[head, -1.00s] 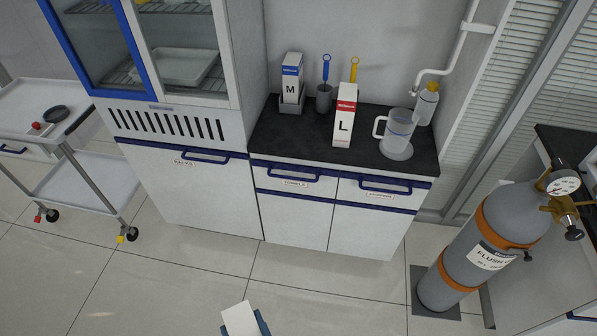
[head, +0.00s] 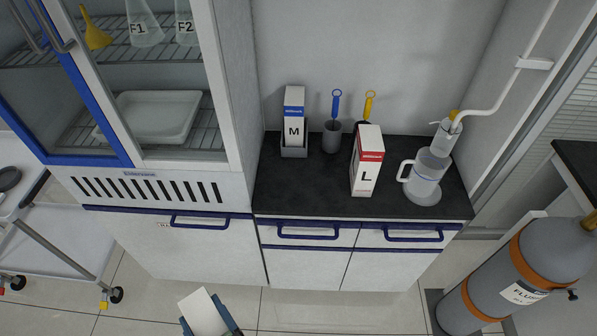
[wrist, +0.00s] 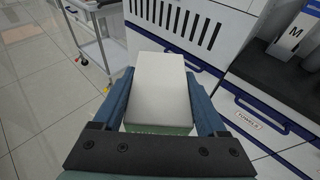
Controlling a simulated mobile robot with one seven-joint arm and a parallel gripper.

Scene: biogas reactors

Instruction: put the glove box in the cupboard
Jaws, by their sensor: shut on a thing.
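My gripper (wrist: 159,90) is shut on a plain white box (wrist: 160,88), with a blue finger along each side. A green edge shows at the box's near end. In the head view the box (head: 202,314) is at the bottom edge, held in front of the cabinets. The tall cupboard (head: 235,95) stands at the upper left, with a blue-framed tinted door (head: 100,100) at its left. Its right part shows wire shelves; I cannot tell whether glass covers it. Boxes marked M (head: 293,122) and L (head: 367,165) stand on the dark counter.
The cupboard holds a white tray (head: 155,115), flasks (head: 145,25) and a yellow funnel (head: 96,35). A jug (head: 428,175) and wash bottle (head: 445,138) stand on the counter. A trolley (head: 60,240) is left, a gas cylinder (head: 520,275) right.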

